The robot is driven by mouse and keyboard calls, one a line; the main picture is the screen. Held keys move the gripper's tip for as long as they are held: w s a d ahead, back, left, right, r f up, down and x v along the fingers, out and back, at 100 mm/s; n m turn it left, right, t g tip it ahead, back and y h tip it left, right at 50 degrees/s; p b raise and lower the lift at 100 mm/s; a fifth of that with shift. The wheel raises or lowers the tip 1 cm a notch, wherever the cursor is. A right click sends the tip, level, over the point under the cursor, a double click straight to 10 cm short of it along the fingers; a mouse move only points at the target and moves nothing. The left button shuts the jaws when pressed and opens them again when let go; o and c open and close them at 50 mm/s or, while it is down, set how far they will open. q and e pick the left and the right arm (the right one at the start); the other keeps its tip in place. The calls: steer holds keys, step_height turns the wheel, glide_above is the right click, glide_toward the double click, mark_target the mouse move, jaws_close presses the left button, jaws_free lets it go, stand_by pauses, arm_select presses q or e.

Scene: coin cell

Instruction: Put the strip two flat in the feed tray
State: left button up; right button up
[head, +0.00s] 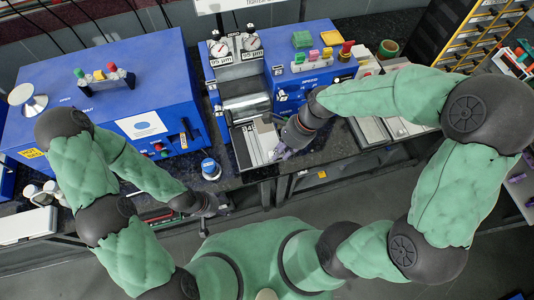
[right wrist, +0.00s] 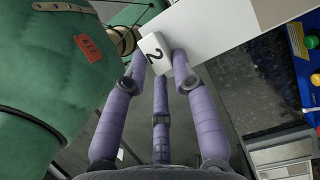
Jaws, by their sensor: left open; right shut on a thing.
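Strip two shows a white end marked "2" (right wrist: 155,54) in the right wrist view. My right gripper (right wrist: 160,62) is shut on that end, with its purple fingers on either side. In the head view my right gripper (head: 281,153) is at the right side of the feed tray (head: 240,149), close to it. I cannot make out the strip there. I cannot tell whether strip and tray touch. My left gripper (head: 210,207) is open and empty, low in front of the counter.
A blue cabinet (head: 90,85) fills the left of the counter. A blue control box (head: 300,68) with coloured buttons stands behind the tray. A small blue-topped knob (head: 209,168) is left of the tray. Flat pale trays (head: 372,130) lie to its right.

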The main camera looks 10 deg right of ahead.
steer(key=b, duration=0.1)
glide_above(264, 162)
steer(key=d, duration=0.2)
steer(key=f, duration=0.6)
steer(key=shift+a, duration=0.2)
steer(key=shift+f+b, duration=0.5)
steer(key=shift+f, duration=1)
steer(key=shift+f, duration=0.15)
steer(key=shift+f, duration=0.3)
steer(key=shift+f, duration=0.2)
steer(key=o, duration=0.9)
steer(key=shift+r, duration=0.1)
steer(key=shift+r, duration=0.3)
steer(key=p+v, duration=0.2)
steer(key=v, duration=1)
steer(key=shift+r, duration=0.25)
